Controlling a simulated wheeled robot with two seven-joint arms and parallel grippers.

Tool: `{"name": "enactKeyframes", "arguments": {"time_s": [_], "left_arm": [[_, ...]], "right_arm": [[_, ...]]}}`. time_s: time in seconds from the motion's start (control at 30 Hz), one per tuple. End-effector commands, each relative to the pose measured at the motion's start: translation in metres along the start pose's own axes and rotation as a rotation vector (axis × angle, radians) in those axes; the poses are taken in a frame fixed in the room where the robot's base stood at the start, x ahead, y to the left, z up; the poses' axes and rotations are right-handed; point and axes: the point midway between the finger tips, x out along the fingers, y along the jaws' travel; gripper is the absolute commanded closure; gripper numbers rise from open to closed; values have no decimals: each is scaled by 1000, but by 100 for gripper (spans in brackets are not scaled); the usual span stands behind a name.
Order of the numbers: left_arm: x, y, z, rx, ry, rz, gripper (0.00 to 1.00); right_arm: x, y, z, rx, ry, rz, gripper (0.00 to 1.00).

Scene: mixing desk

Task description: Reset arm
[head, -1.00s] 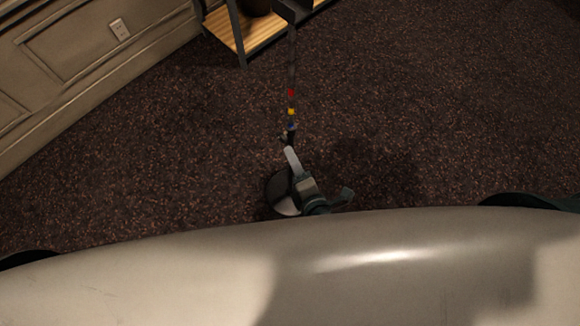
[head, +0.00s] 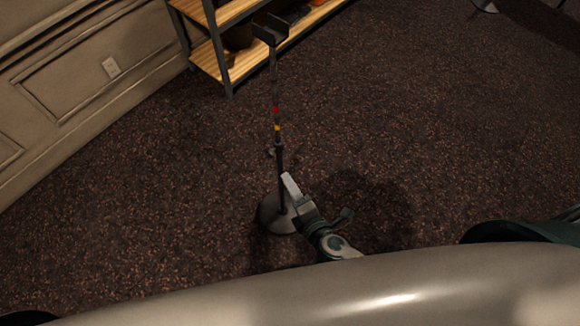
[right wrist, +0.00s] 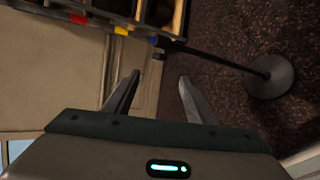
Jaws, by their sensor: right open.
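My right gripper (head: 287,180) shows in the head view just in front of a thin dark stand with a round base. In the right wrist view the gripper (right wrist: 157,88) is open, its two fingers apart with nothing between them. The stand (head: 276,95) is upright, with red, yellow and blue bands on its pole and a dark holder on top. It also shows in the right wrist view (right wrist: 225,61), beyond the fingers. Part of its base is hidden behind my gripper in the head view. My left gripper is not in view.
A shelf unit (head: 229,75) with wooden boards stands at the back, beside a panelled wall (head: 75,80) with an outlet. Dark carpet (head: 400,130) lies open to the right of the stand. Part of another dark piece of furniture (head: 545,22) shows at the top right.

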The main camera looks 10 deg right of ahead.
Motion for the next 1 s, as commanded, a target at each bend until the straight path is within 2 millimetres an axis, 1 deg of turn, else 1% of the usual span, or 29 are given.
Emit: {"name": "enactKeyframes", "arguments": {"time_s": [0.23, 0.3, 0.37, 0.47, 0.57, 0.67, 0.7, 0.77, 0.8, 0.83, 0.87, 0.9, 0.97, 1.0], "left_arm": [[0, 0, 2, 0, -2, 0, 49], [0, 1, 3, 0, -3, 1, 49], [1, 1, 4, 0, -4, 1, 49], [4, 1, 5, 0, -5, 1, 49], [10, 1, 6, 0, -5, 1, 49], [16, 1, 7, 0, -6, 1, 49], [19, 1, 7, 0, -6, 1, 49], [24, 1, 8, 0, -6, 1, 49], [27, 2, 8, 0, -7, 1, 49], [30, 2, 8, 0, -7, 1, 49], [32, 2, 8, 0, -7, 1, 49], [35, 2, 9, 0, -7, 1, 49], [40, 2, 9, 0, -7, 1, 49], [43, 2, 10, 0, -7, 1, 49]], "right_arm": [[0, 0, 0, 0, 0, -1, 49], [0, -3, 0, 4, 0, -5, 49], [2, -9, 1, 12, -1, -15, 49], [7, -29, 3, 42, -4, -50, 49], [13, -65, 6, 98, -10, -111, 49], [19, -114, 10, 185, -25, -196, 49], [21, -137, 13, 227, -34, -235, 49], [21, -174, 16, 300, -53, -298, 49], [20, -200, 18, 352, -68, -341, 49], [18, -219, 20, 393, -81, -373, 49], [16, -238, 21, 436, -95, -405, 49], [12, -264, 23, 491, -116, -447, 49], [5, -301, 25, 581, -151, -507, 49], [-2, -325, 25, 643, -178, -546, 49]]}}
